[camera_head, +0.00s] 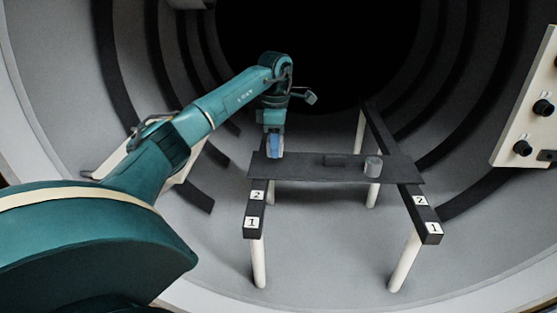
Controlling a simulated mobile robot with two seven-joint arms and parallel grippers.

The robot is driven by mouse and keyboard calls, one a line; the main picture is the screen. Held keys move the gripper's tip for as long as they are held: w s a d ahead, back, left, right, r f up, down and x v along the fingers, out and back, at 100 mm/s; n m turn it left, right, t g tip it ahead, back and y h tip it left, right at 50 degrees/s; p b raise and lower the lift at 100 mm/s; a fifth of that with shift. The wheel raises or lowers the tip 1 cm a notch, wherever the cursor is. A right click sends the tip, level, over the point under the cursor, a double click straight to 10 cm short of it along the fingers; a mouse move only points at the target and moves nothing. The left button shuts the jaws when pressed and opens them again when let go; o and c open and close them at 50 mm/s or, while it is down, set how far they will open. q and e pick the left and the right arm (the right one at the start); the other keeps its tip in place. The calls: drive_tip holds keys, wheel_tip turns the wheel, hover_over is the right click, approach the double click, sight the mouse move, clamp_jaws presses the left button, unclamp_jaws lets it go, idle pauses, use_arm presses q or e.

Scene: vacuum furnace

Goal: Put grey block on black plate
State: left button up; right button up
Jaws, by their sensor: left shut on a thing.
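The black plate (300,172) is a flat dark sheet lying across two dark rails. My left gripper (274,153) points down over the plate's left end. It is shut on a small blue-grey piece, which I take to be the grey block (273,147); the fingers partly hide it. The block is at or just above the plate's surface; I cannot tell whether it touches. My right gripper is not in view.
The rails, labelled 1 and 2, rest on pale posts (258,262) inside the round furnace chamber. A control panel (530,115) with knobs is at the right.

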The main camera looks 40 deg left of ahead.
sight(276, 170)
use_arm(q)
drive_tip(key=shift+f, duration=2.5)
drive_tip(key=shift+f, duration=0.1)
drive_tip(key=o, duration=1.1)
drive_tip(key=shift+c, duration=0.2)
